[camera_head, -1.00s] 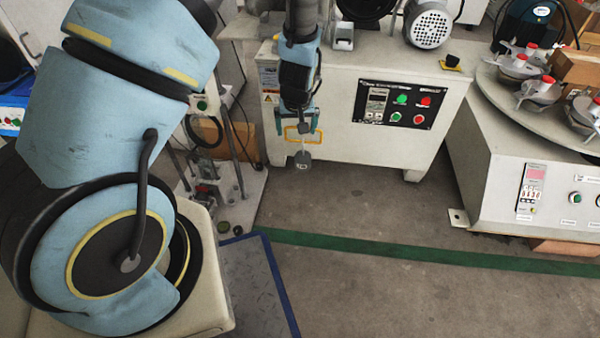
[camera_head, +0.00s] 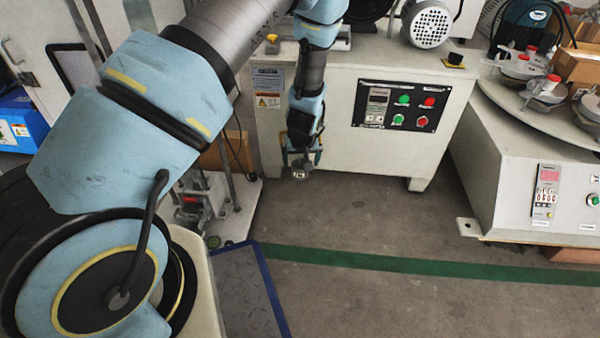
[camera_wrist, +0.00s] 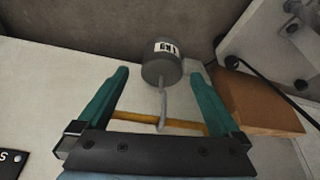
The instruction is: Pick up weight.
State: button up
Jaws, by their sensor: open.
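The weight is a small dark grey cylinder with a white label; it shows in the wrist view (camera_wrist: 160,68) and, small, in the head view (camera_head: 299,174). A thin grey rod runs from it between my fingers to an orange-yellow bar (camera_wrist: 135,117). I cannot tell whether the rod hooks over the bar. My gripper (camera_wrist: 162,76) is open, with one teal finger on each side of the rod and the weight at the fingertips. Neither finger visibly touches the weight. In the head view my gripper (camera_head: 301,152) is in front of the white machine, just above the weight.
The white machine (camera_head: 330,90) with its button panel (camera_head: 396,106) stands behind my gripper. A round-table machine (camera_head: 530,165) is at the right. A metal stand (camera_head: 215,205) is at the left. The floor (camera_head: 400,210) in front is clear, with a green stripe.

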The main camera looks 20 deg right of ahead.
aim_at(300, 164)
jog(key=b+x, duration=0.1)
jog(key=x, duration=0.2)
jog(key=shift+w+a+f+b, duration=0.1)
jog(key=shift+a+f+b, duration=0.05)
jog(key=shift+f+b, duration=0.25)
jog(key=shift+r, duration=0.1)
jog(key=shift+c, duration=0.2)
grip_shut()
jog(key=shift+w+r, duration=0.1)
